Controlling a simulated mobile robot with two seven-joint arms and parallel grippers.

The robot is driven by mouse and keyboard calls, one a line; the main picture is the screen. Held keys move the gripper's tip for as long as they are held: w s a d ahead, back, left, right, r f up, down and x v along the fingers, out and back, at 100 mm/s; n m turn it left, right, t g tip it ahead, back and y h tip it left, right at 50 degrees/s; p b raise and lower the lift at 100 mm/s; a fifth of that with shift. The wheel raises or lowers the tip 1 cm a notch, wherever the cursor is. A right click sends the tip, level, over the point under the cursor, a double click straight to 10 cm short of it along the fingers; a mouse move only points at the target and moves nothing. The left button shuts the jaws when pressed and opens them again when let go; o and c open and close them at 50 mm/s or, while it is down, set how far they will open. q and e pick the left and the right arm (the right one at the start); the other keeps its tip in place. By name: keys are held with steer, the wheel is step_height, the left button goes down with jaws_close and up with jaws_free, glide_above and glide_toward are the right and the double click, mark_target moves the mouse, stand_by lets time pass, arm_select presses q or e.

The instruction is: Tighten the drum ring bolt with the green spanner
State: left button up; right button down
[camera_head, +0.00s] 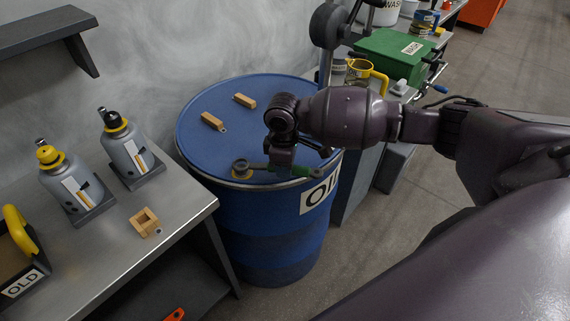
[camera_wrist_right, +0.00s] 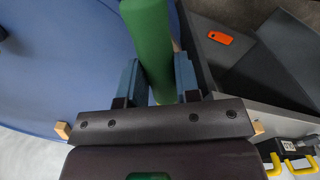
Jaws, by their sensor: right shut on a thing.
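The blue drum (camera_head: 215,150) stands at the end of the bench, with its lid level and "OL" readable on its label. The ring bolt (camera_head: 241,168), a dark round head on a yellowish base, sits at the drum's near rim. The green spanner (camera_head: 306,171) lies roughly level across the rim, its head end beside the bolt. I cannot tell if its jaw is around the bolt. My right gripper (camera_head: 280,164) is shut on the spanner. In the right wrist view the green handle (camera_wrist_right: 150,40) stands between both fingers. My left gripper is out of view.
Two wooden blocks (camera_head: 213,121) lie on the drum lid.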

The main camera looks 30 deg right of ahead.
steer(key=shift+f, duration=0.95)
stand_by(0.4)
steer(key=c, duration=1.3)
jaws_free()
steer(key=shift+c, duration=0.2)
jaws_close()
